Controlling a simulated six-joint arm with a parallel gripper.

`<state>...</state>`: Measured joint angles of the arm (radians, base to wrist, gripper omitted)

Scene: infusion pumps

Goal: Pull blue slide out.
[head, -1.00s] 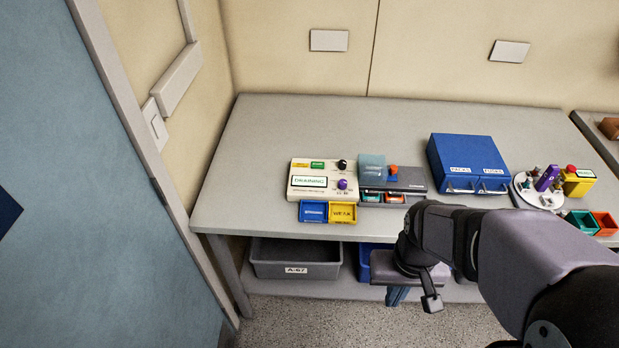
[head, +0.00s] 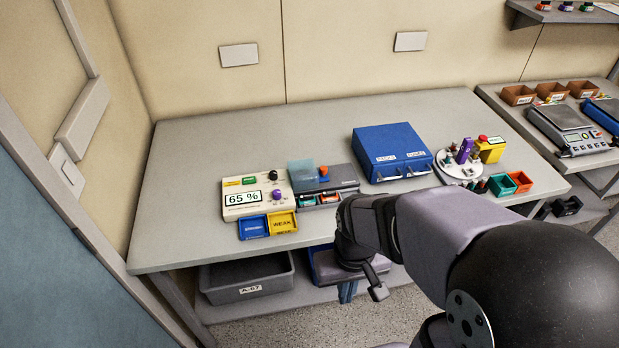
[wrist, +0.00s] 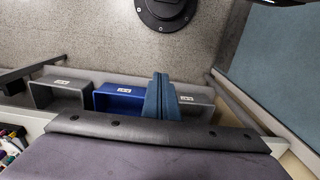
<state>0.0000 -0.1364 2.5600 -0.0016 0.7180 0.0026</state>
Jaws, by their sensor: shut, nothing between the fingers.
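A blue slide-like tray (head: 253,227) with a white label sits at the front of a cream pump unit (head: 240,196), left of a yellow tray (head: 282,222). The unit's screen reads 65 %. How far the blue tray stands out is too small to tell. My gripper (head: 347,292) hangs in front of the bench, below its top and right of the trays, pointing down. Its teal fingers are together and empty in the wrist view (wrist: 159,97). The blue tray does not show in the wrist view.
A grey bin (head: 248,290) marked A-67 and a blue bin (wrist: 118,100) stand on the lower shelf. A grey device (head: 335,178), a blue case (head: 392,150) and a round holder (head: 452,170) stand right of the pump. The bench's left top is clear.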

